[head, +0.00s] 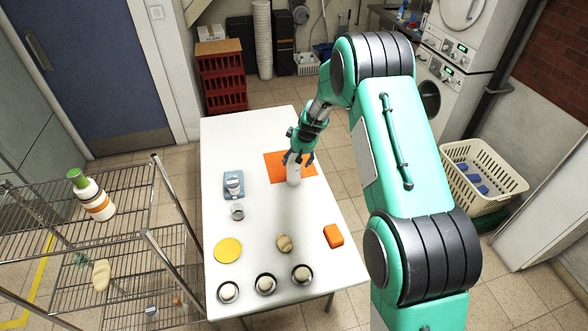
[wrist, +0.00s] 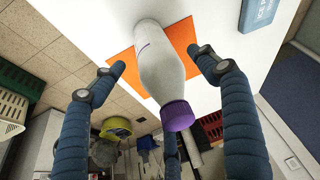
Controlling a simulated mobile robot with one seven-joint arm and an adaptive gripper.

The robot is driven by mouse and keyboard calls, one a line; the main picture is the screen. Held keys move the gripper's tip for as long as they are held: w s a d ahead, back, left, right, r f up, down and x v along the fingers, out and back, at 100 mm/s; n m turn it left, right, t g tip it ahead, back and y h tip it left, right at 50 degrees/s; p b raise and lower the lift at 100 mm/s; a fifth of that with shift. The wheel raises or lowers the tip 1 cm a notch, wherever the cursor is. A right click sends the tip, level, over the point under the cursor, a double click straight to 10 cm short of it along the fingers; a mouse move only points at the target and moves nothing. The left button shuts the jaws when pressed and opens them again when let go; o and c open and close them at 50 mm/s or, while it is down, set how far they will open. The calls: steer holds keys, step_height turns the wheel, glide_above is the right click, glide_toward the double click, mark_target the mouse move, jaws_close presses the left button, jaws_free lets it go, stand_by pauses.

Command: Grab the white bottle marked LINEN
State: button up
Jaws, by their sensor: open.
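A white bottle (head: 293,176) stands on the white table at the orange mat. In the wrist view the white bottle (wrist: 158,68) has a purple cap and a thin dark line on its side; no LINEN marking is readable. My gripper (head: 300,158) is at the bottle, its fingers spread. In the wrist view my gripper (wrist: 156,59) is open, one finger on either side of the bottle, with visible gaps. Another white bottle (head: 97,204) with a green cap and orange band is on the wire rack at the left; its marking is unreadable.
The orange mat (head: 276,166) lies under the work area. A blue block (head: 229,192), a small metal cup (head: 237,212), a yellow disc (head: 228,250), an orange block (head: 333,236) and several round dark-rimmed dishes are on the table (head: 222,140). A cream basket (head: 462,205) stands right.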

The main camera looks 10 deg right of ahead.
steer(key=x, duration=0.5)
steer(key=shift+w, duration=0.1)
stand_by(0.4)
stand_by(0.4)
steer(key=c, duration=1.7)
